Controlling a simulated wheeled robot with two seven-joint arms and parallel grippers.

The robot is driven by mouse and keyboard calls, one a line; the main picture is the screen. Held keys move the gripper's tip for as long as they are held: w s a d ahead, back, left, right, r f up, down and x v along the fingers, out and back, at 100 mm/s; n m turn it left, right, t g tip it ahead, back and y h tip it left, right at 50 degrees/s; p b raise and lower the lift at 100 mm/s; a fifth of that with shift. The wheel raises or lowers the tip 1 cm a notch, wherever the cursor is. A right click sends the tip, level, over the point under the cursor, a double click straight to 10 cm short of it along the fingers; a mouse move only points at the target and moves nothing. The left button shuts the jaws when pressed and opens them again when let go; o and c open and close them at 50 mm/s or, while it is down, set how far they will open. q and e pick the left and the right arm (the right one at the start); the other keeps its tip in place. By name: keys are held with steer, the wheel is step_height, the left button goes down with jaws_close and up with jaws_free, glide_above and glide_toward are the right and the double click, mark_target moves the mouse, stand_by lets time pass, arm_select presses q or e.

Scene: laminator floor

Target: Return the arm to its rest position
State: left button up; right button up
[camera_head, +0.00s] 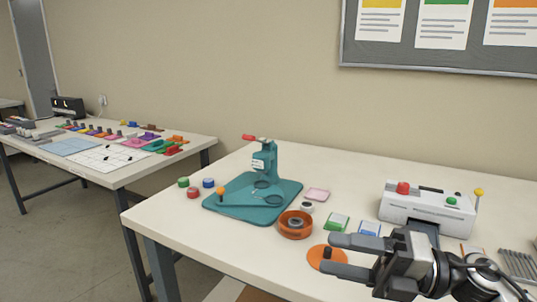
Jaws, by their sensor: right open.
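My right gripper (345,257) comes in from the lower right. It is open, its two dark grey fingers apart and pointing left, above the front part of the near table (190,232). Part of my right arm (470,279) shows at the lower right, bent near the table's front edge. My left gripper is not in view.
A white laminator (428,210) with a red button stands behind the gripper. A teal press (264,165) on a teal mat (232,206), an orange bowl (295,232) and small coloured pieces lie left of it. A second table (125,174) stands far left.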

step_height(320, 180, down, 16)
steer(key=s+d+m+t+h, duration=0.25)
steer(key=m+t+h, duration=0.95)
steer(key=m, duration=1.5)
steer(key=s+f+m+g+h, duration=0.3)
steer(key=s+f+m+g, duration=0.2)
steer(key=f, duration=0.8)
steer(key=s+m, duration=0.2)
steer(key=s, duration=0.2)
steer(key=shift+s+a+g, duration=0.2)
steer(key=shift+s+g, duration=0.2)
